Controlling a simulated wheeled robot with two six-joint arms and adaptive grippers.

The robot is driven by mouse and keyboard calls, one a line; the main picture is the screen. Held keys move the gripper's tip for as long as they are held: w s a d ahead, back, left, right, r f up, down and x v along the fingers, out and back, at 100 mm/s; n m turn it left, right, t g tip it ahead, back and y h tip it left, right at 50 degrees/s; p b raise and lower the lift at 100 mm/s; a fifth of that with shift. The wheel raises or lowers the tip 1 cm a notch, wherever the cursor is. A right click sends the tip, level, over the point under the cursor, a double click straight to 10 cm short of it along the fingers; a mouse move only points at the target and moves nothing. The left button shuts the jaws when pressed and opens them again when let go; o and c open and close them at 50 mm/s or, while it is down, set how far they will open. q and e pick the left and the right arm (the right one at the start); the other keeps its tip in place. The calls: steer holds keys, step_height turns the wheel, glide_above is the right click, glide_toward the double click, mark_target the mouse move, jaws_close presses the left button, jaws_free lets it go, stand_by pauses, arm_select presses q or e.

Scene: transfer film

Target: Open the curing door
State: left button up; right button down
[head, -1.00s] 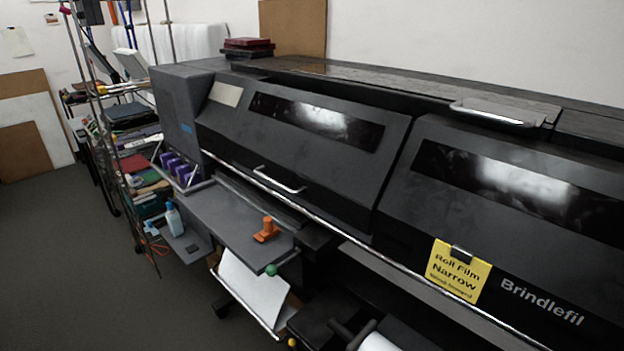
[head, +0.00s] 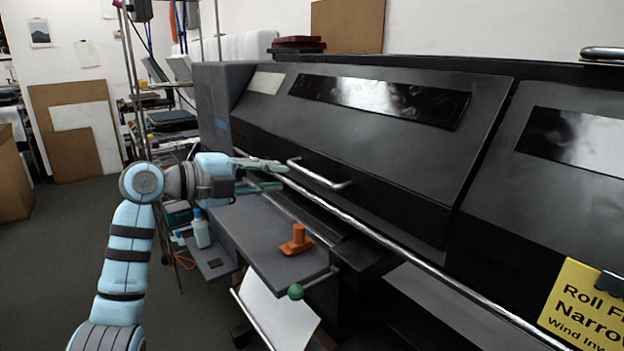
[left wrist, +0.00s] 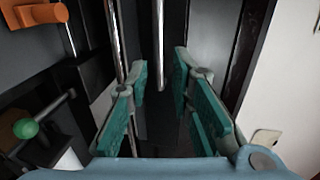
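The curing door appears to be the large black sloped panel (head: 390,150) with a dark window, and it looks closed. A silver bar handle (head: 320,174) is fixed on its lower left part. My left gripper (head: 284,176) is just left of the handle, with its green-padded fingers pointing at it. In the left wrist view the gripper (left wrist: 160,95) is open and empty. A metal bar that looks like the handle (left wrist: 160,45) lines up with the gap between the fingers; I cannot tell whether they touch. My right gripper is not in view.
A long silver rail (head: 420,262) runs along the machine's front below the door. A grey shelf (head: 255,235) holds an orange knob-like piece (head: 297,240); a green ball (head: 295,292) is at its corner. A yellow sign (head: 590,305) hangs at right. Open floor lies left.

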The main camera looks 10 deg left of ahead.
mark_target(311, 176)
arm_select(q)
steer(key=x, duration=1)
steer(key=shift+w+d+f, duration=0.2)
steer(key=shift+w+f, duration=0.1)
steer(key=shift+w, duration=0.05)
steer(key=shift+c, duration=0.2)
jaws_close()
